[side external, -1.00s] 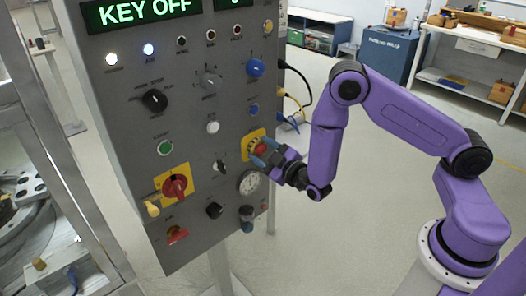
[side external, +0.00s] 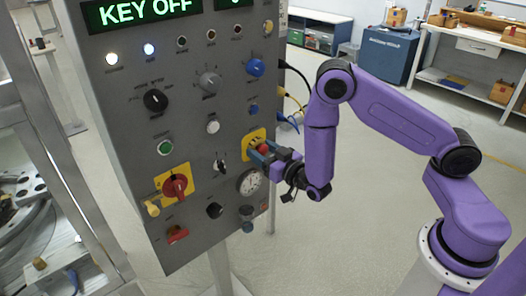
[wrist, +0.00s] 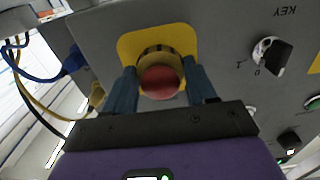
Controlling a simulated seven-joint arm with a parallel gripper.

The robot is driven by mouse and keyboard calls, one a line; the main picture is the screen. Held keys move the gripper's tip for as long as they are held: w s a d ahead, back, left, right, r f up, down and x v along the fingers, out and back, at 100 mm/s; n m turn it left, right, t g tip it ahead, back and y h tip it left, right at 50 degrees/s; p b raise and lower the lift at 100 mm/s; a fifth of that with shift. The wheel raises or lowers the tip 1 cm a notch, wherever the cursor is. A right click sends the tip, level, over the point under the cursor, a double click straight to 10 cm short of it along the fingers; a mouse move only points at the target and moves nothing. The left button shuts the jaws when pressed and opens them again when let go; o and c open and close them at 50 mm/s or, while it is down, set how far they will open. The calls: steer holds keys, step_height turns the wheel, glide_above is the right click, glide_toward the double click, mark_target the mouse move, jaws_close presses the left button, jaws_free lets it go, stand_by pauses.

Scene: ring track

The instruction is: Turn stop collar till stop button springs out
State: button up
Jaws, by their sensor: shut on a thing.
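The stop button is a red mushroom head (wrist: 160,82) in front of a yellowish stop collar (wrist: 154,52), set on a yellow backing plate (wrist: 128,46). In the side external view, the red button (side external: 263,149) and the yellow plate (side external: 250,136) sit at the panel's right edge. My gripper (wrist: 162,84) has its two blue fingers on either side of the button and collar, shut on the collar. It also shows in the side external view, where it partly hides the collar. I cannot tell whether the button is in or out.
A key switch (wrist: 271,55) is beside the collar in the wrist view. A round gauge (side external: 250,182) is just below my gripper. Blue and yellow cables (side external: 292,118) hang at the panel's right side. The display (side external: 140,14) reads KEY OFF.

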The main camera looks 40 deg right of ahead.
steer(key=shift+m, duration=0.6)
steer(key=o, duration=1)
steer(key=shift+o, duration=0.2)
steer(key=s, duration=1.7)
steer(key=shift+s, duration=0.25)
